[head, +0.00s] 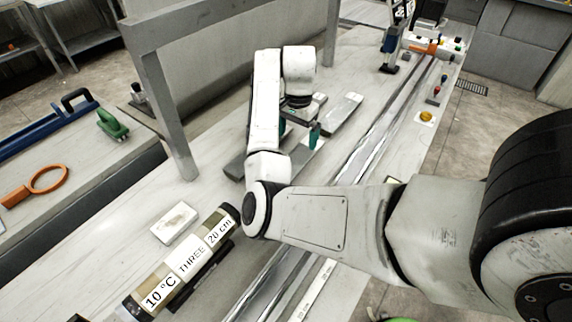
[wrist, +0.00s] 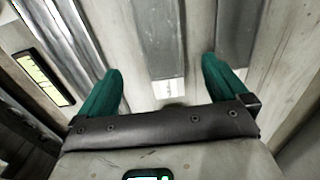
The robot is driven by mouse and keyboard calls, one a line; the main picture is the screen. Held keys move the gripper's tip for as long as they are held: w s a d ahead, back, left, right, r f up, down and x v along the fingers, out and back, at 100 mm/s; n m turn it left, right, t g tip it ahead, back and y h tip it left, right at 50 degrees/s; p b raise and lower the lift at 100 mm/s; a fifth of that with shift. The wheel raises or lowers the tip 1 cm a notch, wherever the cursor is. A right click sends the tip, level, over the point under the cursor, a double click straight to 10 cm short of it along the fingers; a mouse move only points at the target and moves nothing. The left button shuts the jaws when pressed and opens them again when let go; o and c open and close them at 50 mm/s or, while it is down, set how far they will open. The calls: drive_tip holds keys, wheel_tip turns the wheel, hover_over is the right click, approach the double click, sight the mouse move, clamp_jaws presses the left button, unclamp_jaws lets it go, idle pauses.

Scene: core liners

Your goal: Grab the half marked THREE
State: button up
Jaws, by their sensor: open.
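The half marked THREE (head: 188,262) lies on the pale bench at the lower left of the head view. It is a long dark and tan piece with white labels reading "10 °C", "THREE" and "20 cm". My gripper (head: 299,132) is far from it, farther back over the bench. Its teal fingers are spread with nothing held. In the wrist view the open gripper (wrist: 160,66) has a grey bar (wrist: 165,35) with a small white label between and beyond its fingers. I cannot make out the half marked THREE in the wrist view.
A small whitish block (head: 174,223) lies beside the half. Grey slabs (head: 345,113) lie near my gripper. A grey frame post (head: 168,120) stands at the bench's left edge. A metal rail (head: 375,140) runs along the bench. A green object (head: 112,124) sits on the left bench.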

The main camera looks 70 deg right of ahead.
hover_over(294, 163)
drive_tip(key=f, duration=0.5)
drive_tip(key=shift+s+d, duration=0.2)
drive_tip(key=shift+d, duration=0.1)
drive_tip(key=shift+w+a+f+p, duration=0.15)
drive_tip(key=shift+f+p, duration=0.1)
drive_tip(key=shift+f, duration=1.1)
drive_tip(key=shift+s+a+f+p, duration=0.1)
drive_tip(key=shift+f+p, duration=0.1)
drive_tip(key=shift+f, duration=1.15)
drive_tip(key=shift+c, duration=0.2)
drive_tip(key=shift+w+r, duration=0.1)
drive_tip(key=c, duration=1.5)
